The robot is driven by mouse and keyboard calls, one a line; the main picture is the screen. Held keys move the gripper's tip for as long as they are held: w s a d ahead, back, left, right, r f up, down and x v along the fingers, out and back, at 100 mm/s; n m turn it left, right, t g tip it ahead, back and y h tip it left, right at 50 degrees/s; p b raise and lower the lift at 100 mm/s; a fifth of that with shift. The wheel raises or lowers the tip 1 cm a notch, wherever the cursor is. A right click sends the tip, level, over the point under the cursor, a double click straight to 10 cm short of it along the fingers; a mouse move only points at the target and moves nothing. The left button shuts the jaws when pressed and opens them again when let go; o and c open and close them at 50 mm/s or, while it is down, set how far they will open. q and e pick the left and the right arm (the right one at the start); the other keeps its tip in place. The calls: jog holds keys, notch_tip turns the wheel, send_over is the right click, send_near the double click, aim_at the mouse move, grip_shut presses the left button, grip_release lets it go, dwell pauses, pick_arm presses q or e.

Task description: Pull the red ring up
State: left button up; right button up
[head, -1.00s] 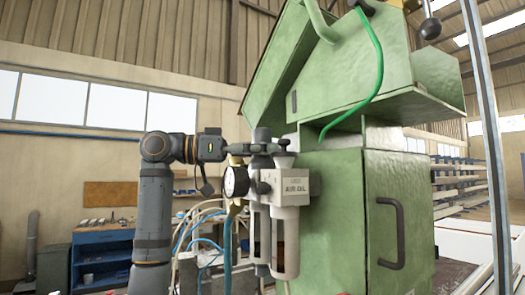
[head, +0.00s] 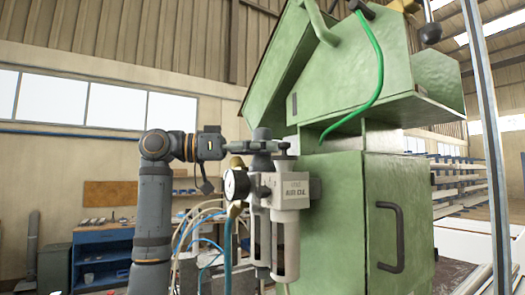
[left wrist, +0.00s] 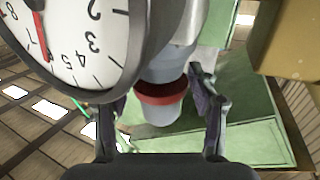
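The red ring (left wrist: 163,93) circles a grey knob (left wrist: 158,110) in the left wrist view. My left gripper (left wrist: 160,92) has its two fingers on either side of the knob and ring, with gaps showing, so it looks open and not clamped. The red ring is hidden in the head view. My right gripper is not in view.
A round pressure gauge (head: 236,184) sits just below the gripper; it looms large in the left wrist view (left wrist: 75,40). The green machine cabinet (head: 340,215) stands close on the right. Hoses (head: 205,225) hang below. A blue workbench (head: 100,255) is behind.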

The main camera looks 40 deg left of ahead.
pick_arm(q)
jog(key=shift+f, duration=0.1)
jog(key=v, duration=1.2)
dwell(0.4)
